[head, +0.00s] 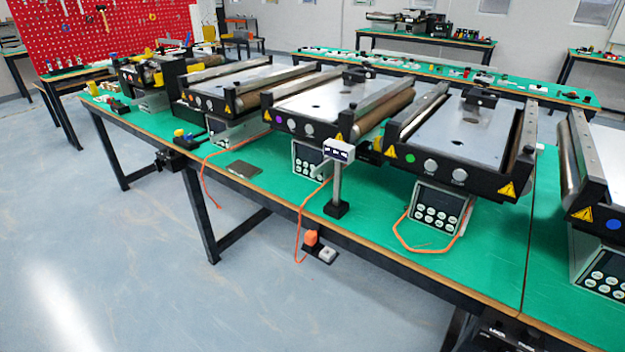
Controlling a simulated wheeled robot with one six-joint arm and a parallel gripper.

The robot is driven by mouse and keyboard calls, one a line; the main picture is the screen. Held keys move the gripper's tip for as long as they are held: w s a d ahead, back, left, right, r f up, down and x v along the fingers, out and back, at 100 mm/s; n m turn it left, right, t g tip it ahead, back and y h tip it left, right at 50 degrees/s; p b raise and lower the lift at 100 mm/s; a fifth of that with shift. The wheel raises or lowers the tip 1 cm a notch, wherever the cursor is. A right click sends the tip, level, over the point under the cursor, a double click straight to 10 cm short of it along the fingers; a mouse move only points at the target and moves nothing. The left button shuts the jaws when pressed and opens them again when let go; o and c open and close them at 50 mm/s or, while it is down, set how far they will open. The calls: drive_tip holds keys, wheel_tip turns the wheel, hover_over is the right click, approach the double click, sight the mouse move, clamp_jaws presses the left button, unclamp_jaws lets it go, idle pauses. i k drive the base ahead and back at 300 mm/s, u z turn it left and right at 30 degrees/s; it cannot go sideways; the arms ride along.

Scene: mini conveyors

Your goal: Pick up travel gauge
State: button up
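I cannot tell for sure which thing is the travel gauge. A small grey box with a dark face (339,151) sits on top of an upright post with a black foot (336,208), near the front edge of the green table (480,270). A flat dark grey plate (242,169) lies on the same table to the left, close to the front edge. My gripper is not in view.
Several mini conveyors (468,137) stand in a row on the table, with keypad boxes (437,207) below them. Orange cables (405,242) lie along the front edge and partly hang over it. The blue-grey floor (170,270) in front is clear. A red pegboard (105,30) stands behind.

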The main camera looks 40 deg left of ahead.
sight(342, 152)
drive_tip(key=u, duration=1.55)
drive_tip(key=i, duration=0.7)
drive_tip(key=u, duration=0.45)
